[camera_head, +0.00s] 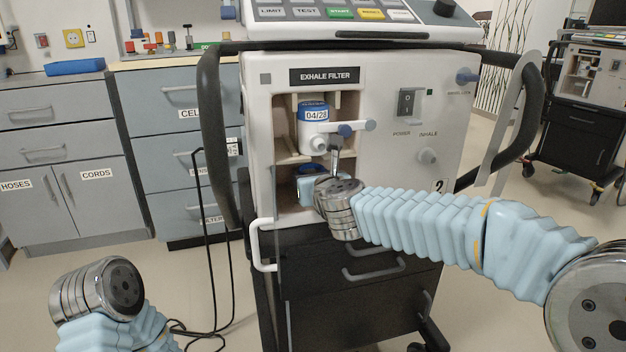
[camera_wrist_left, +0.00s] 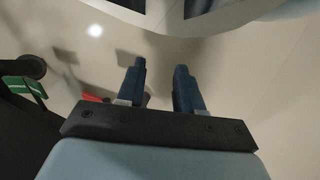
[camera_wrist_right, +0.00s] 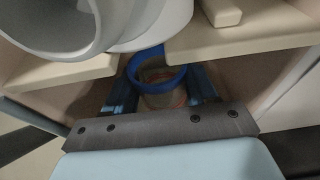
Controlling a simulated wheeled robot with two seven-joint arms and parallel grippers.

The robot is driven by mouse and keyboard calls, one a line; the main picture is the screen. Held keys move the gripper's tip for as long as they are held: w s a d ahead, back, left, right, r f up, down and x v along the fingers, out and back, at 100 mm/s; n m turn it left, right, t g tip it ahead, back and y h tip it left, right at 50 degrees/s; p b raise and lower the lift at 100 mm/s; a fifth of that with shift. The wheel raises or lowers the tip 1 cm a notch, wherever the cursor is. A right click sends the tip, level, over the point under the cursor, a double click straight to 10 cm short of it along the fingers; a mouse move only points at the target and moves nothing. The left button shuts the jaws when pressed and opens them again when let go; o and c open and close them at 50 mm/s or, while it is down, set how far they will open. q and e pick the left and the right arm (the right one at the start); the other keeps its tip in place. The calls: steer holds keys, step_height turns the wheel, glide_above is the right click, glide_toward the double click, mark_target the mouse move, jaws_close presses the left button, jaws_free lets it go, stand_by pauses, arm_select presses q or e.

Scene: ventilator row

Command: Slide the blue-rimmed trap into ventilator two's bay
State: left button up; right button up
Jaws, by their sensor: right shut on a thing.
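The ventilator marked 2 (camera_head: 259,125) stands in front of me with its exhale filter bay open. A blue-topped filter labelled 04/28 (camera_head: 315,114) sits in the upper part of the bay. My right gripper (camera_wrist_right: 161,92) is in the lower part of the bay, shut on the blue-rimmed trap (camera_wrist_right: 158,82). The trap is a clear cup with a blue ring on top, upright between the fingers, below the filter. In the head view my wrist mostly hides it. My left gripper (camera_wrist_left: 161,85) is open and empty over the floor.
Cream ledges (camera_wrist_right: 240,42) flank the trap from above. A white port (camera_wrist_right: 100,20) hangs close over it. A white handle (camera_head: 262,246) sticks out lower left of the bay. Black cables (camera_head: 208,250) hang at left. Another ventilator (camera_head: 590,75) stands far right.

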steer(key=shift+f, duration=0.2)
stand_by(0.4)
steer(key=o, duration=1.3)
